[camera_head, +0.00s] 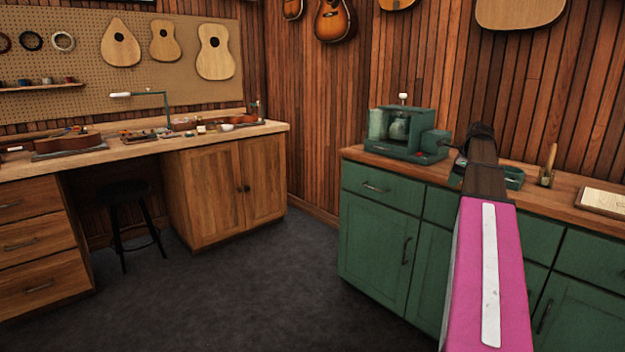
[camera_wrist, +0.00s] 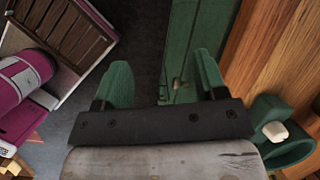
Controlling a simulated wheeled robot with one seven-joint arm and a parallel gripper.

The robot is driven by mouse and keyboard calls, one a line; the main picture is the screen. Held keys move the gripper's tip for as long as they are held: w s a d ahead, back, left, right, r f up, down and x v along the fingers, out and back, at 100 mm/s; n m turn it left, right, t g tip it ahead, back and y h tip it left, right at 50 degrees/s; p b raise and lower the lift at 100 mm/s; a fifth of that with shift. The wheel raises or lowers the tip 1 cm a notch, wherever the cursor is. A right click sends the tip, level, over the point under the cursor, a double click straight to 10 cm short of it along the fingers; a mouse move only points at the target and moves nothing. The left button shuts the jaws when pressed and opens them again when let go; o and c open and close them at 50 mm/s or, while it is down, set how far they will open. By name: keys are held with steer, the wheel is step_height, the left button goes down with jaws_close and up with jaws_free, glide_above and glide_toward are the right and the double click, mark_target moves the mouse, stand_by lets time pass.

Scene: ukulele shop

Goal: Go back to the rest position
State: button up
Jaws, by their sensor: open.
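My gripper (camera_wrist: 162,66) shows in the wrist view with its two green fingers spread apart. Nothing is between them; behind the gap are dark floor and the green cabinet (camera_wrist: 190,45). In the head view my pink arm reaches up and away at the right, and its dark far end overlaps the wooden countertop. The fingers cannot be made out there. The wrist view shows the countertop's edge (camera_wrist: 250,45) to the right of the fingers.
A green machine (camera_head: 430,147) stands on the green cabinet's countertop (camera_head: 365,156), left of my arm's far end. A green tray (camera_head: 513,178) and a framed sheet (camera_head: 603,201) lie to the right. Open floor (camera_head: 250,290) lies left, before a workbench (camera_head: 120,157) and stool (camera_head: 124,190).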

steer(key=s+a+f+n+g, duration=0.1)
steer(key=s+a+f+n, duration=0.2)
steer(key=a+f+n, duration=0.6)
steer(key=s+a+f+n+h, duration=0.1)
steer(key=s+a+f+n, duration=0.3)
steer(key=f, duration=0.5)
steer(key=s+a+f+n+g+h, duration=0.1)
steer(key=s+a+f+n, duration=0.4)
steer(key=s+a+f, duration=0.3)
steer(key=s+a+f+n, duration=0.5)
steer(key=s+a+f, duration=0.2)
steer(key=a+f, duration=0.3)
steer(key=shift+a+f+g+h, duration=0.25)
steer(key=shift+f+g+h, duration=0.15)
steer(key=shift+f, duration=0.25)
